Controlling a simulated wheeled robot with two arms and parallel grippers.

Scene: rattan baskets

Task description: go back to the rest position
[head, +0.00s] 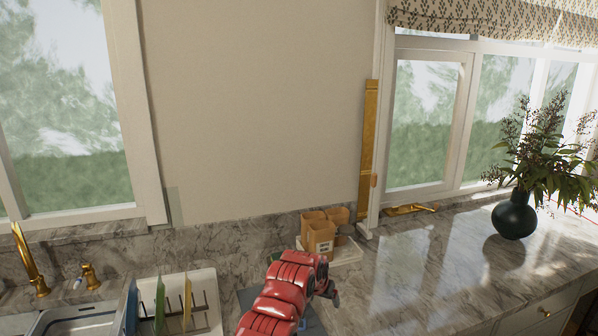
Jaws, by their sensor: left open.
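My left gripper (331,291) shows at the end of my red arm, low in the middle of the head view. It is dark, small and partly hidden by the arm. It is open, and I see nothing held in it. It is over the marble counter, in front of the brown containers (319,238). I cannot tell its exact height above the counter. My right gripper is out of view. No rattan basket can be made out.
The brown containers stand on a white tray (347,254) against the wall. A dish rack (204,308) with upright coloured boards, a sink (78,321) and a gold faucet (29,262) are at left. A dark vase (514,216) with plants stands right. The marble counter (415,265) between is clear.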

